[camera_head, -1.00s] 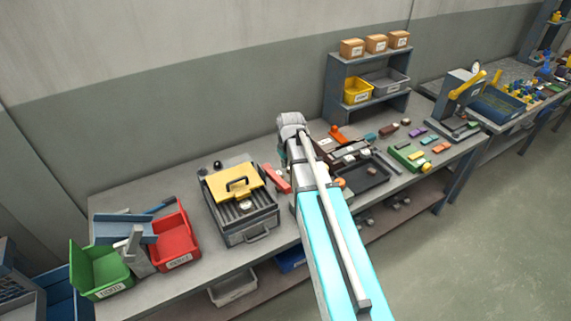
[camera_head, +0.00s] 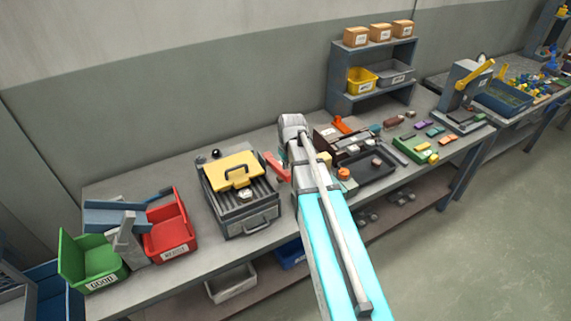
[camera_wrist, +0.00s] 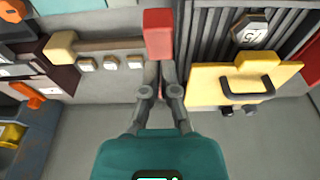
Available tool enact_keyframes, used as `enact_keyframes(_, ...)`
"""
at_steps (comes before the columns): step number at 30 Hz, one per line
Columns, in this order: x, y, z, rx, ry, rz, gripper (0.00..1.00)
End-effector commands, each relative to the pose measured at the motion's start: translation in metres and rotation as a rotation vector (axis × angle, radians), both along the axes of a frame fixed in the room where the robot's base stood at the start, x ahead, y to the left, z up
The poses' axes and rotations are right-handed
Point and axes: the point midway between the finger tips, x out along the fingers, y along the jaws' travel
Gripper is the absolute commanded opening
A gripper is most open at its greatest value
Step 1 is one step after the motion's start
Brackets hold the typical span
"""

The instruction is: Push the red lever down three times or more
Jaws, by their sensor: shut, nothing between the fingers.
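The red lever (camera_head: 277,167) shows in the head view as a short slanted red bar between the grill-like heater (camera_head: 240,205) and my arm. In the wrist view the red lever (camera_wrist: 158,35) is a block at top centre, with a little red also showing between my finger links. My gripper (camera_wrist: 162,70) is shut and empty, its fingertips just below the red block in the picture and overlapping the lever's lower part. I cannot tell whether they touch it. In the head view my arm mostly hides the gripper.
The heater has a yellow plate with a dark handle (camera_wrist: 247,85) beside the lever. A dark tray (camera_head: 367,178) and small parts lie right of my arm. Green (camera_head: 92,262) and red (camera_head: 170,232) bins stand at the bench's left end. A shelf (camera_head: 338,70) stands behind.

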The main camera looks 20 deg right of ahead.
Motion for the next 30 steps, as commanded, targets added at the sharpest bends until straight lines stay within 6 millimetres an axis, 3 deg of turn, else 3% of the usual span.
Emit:
enact_keyframes(6, -0.003, -0.001, -0.013, 0.0, 0.0, 0.0, 0.0)
enact_keyframes(23, -0.004, -0.001, -0.015, 0.0, -0.001, 0.0, 0.0)
enact_keyframes(30, -0.009, -0.011, -0.023, 0.005, -0.028, -0.014, 0.0)
